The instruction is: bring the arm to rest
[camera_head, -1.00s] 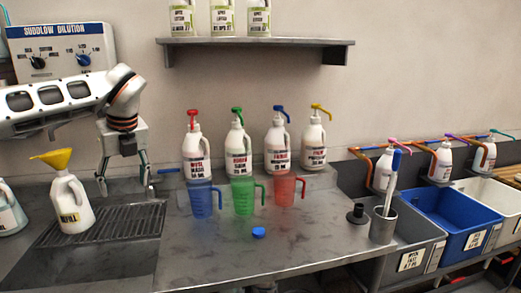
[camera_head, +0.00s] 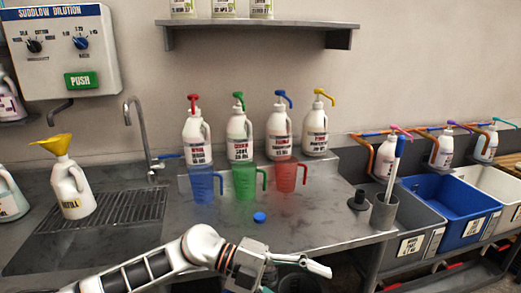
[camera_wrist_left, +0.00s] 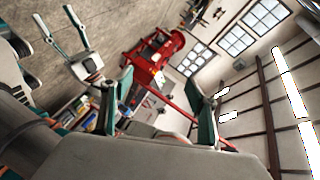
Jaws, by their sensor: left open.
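My left arm (camera_head: 185,255) comes in low from the left in the head view, in front of the counter's front edge. Its gripper (camera_head: 298,277) is at the bottom middle, pointing right, apart from the bottles and jugs; its lower finger is partly cut off. In the left wrist view the left gripper (camera_wrist_left: 160,68) shows its two green-padded fingers spread, with nothing between them. My right gripper (camera_wrist_left: 54,20) appears at the upper left of that view, fingers apart and empty.
The counter (camera_head: 300,225) holds a blue jug (camera_head: 202,185), green jug (camera_head: 243,183), red jug (camera_head: 285,177), several pump bottles and a blue cap (camera_head: 260,217). Bins (camera_head: 448,205) are at right.

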